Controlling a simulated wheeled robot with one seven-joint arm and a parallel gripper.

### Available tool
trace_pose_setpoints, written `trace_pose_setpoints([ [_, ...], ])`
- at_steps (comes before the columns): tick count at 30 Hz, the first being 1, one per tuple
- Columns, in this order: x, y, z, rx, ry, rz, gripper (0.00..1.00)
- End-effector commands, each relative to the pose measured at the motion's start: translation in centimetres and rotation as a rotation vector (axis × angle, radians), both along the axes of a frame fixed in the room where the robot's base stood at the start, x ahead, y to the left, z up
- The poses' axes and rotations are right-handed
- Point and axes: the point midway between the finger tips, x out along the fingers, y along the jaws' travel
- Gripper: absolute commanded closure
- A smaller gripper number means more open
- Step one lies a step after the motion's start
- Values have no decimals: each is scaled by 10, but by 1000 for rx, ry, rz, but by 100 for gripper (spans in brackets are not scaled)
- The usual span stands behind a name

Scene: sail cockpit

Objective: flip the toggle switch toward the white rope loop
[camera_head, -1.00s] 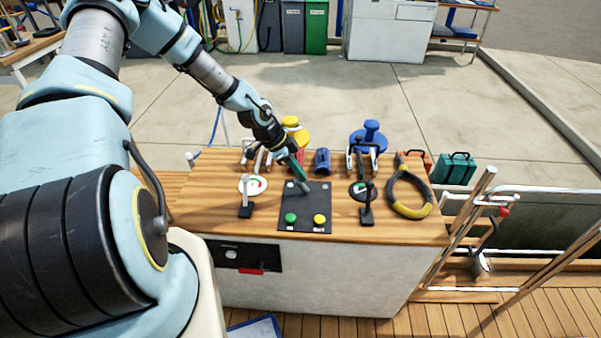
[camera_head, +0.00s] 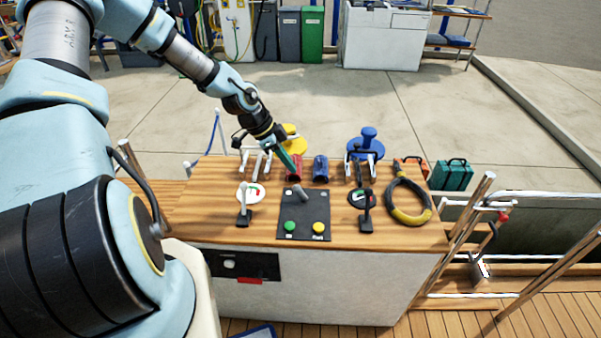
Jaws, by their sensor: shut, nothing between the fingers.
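The toggle switch (camera_head: 301,194) is a short grey metal lever near the top middle of a black panel (camera_head: 318,207) on the wooden console top. Its lever looks tilted, with one end toward the lower right of the picture. My gripper (camera_head: 294,169) has teal fingers, shut and empty. It is just above and behind the switch in the picture, apparently apart from it. I can make out no clearly white rope loop; a black and yellow coil (camera_head: 391,199) lies to the right of the panel.
The panel has a green button (camera_head: 289,226) and a yellow button (camera_head: 318,228).

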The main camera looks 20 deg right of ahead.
Motion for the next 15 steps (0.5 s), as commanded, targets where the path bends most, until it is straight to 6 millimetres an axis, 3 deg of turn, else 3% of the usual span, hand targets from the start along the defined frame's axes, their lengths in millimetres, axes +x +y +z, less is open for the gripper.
trace_pose_setpoints([
  [6, 9, 22, 15, -1, 0, 1, 100],
  [15, 10, 27, 19, -1, 0, -2, 100],
])
